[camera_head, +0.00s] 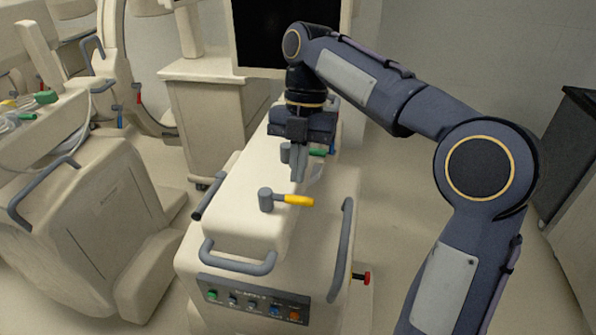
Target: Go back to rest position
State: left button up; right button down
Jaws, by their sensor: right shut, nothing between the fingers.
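My right gripper (298,163) is in the camera_head view, near the picture's middle. It points down over the top of a cream medical cart (245,200). It is shut with nothing held. My right arm comes in from the right side and bends over above the cart. My left gripper is not in view. A grey knob with a yellow lever (298,200) is on the cart top, a little in front of and below the gripper. A green-tipped part (318,153) shows just right of the gripper, partly hidden behind it.
The cart has grey handles (238,262) and a front panel with coloured buttons (252,302). Another cream machine (85,225) stands at left. A dark screen (287,35) is behind the arm. A dark-topped cabinet (572,150) stands at right. Floor shows right of the cart.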

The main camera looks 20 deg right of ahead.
dwell(0.3)
jog(key=s+f+m+t, duration=0.2)
jog(key=s+f+m, duration=0.2)
jog(key=m, duration=0.5)
jog(key=s+f+m+t+y, duration=0.1)
jog(key=s+f+m+t, duration=0.2)
jog(key=s+f+m, duration=0.2)
jog(key=s+f+m+t, duration=0.3)
jog(key=s+f+m, duration=0.2)
jog(key=s+m, duration=0.5)
jog(key=a+m, duration=0.1)
jog(key=m, duration=0.4)
